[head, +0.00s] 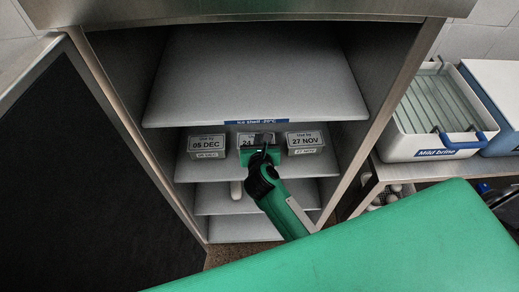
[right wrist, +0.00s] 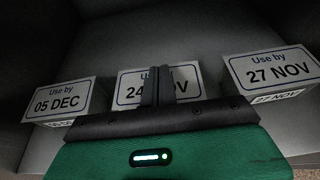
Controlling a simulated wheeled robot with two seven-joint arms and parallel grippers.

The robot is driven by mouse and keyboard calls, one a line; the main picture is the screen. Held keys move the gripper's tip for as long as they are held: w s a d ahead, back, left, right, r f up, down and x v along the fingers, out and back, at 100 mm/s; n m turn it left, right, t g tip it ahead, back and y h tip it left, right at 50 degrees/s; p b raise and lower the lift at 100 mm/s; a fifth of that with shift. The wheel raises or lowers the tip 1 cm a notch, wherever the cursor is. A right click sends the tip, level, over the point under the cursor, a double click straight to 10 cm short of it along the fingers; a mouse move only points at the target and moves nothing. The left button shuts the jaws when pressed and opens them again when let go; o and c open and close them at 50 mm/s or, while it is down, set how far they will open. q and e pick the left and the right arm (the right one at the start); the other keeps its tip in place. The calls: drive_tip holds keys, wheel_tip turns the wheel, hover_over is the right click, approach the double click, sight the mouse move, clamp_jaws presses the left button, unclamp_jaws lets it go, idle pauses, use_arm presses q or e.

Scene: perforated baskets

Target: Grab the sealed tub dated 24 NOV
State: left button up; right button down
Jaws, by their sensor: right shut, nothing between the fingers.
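The tub dated 24 NOV (head: 244,138) stands in the middle of three tubs on a shelf inside the open cabinet. Its label also shows in the right wrist view (right wrist: 188,84), partly covered by my fingers. The tub dated 05 DEC (head: 206,143) is to its left and the tub dated 27 NOV (head: 305,140) to its right. My right gripper (head: 265,148) is shut and empty in front of the 24 NOV tub; its fingers (right wrist: 157,88) overlap the label. I cannot tell whether they touch it. My left gripper is not in view.
The shelf above (head: 250,75) has a blue label strip along its front edge and is bare. Lower shelves (head: 245,228) lie below the tubs. The cabinet door (head: 85,170) stands open at left. A "Mild brine" container (head: 432,148) stands on a counter at right.

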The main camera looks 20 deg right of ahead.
drive_tip(key=shift+w+d+f, duration=0.1)
drive_tip(key=shift+w+f, duration=0.1)
drive_tip(key=shift+w, duration=0.05)
drive_tip(key=shift+f, duration=0.6)
drive_tip(key=shift+s+f, duration=0.1)
drive_tip(key=shift+s, duration=0.05)
